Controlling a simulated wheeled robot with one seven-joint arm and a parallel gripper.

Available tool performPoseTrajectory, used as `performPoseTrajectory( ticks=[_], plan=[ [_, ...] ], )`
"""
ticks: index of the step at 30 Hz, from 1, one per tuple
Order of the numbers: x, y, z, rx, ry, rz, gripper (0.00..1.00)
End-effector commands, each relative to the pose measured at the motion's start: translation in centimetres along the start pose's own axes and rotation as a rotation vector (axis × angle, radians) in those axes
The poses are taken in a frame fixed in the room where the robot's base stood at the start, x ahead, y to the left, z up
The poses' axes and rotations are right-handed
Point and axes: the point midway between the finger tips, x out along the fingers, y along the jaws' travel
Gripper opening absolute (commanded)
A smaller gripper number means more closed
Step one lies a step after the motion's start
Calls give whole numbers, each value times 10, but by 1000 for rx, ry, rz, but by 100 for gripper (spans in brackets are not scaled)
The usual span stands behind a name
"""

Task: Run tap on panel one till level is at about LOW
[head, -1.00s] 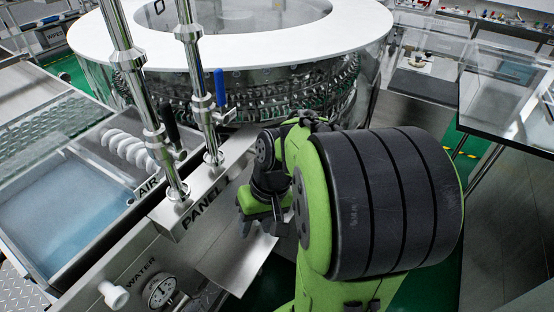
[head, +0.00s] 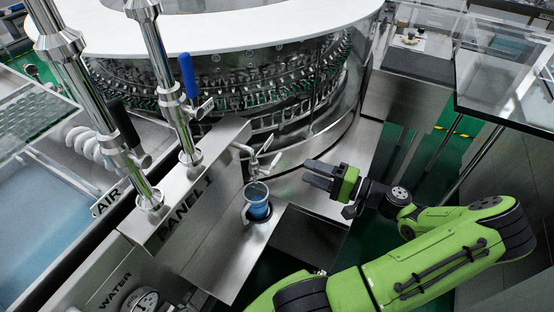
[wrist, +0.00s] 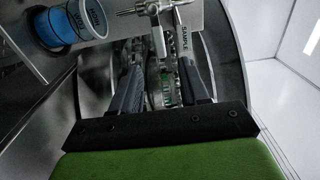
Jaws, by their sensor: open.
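Panel one (head: 188,208) is the steel box marked PANEL 1 at left centre in the head view. A small metal tap (head: 262,160) sticks out from its right side; it also shows in the wrist view (wrist: 152,9) beside a SAMPLE label. In the wrist view the cup (wrist: 68,25) shows level words including HIGH; a LOW mark and the water level cannot be made out. My gripper (head: 306,176) is open and empty, to the right of the tap and cup, touching neither.
Two steel pipes with a blue-handled valve (head: 188,75) and a black-handled valve (head: 124,122) rise at the left. The round washer (head: 225,75) stands behind. A WATER gauge (head: 145,300) is at bottom left, a glass-topped table (head: 510,75) at right.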

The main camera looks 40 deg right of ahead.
Motion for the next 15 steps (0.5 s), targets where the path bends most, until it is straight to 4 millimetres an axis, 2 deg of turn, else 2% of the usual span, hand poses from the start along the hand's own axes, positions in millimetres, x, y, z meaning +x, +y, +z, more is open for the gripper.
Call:
performPoseTrajectory(
  ticks=[3, 9, 15],
  plan=[
    [31, 2, 2, 0, -7, 0, 45],
    [79, 2, 2, 1, -6, 2, 45],
    [103, 2, 1, 1, -2, 4, 45]
  ],
)
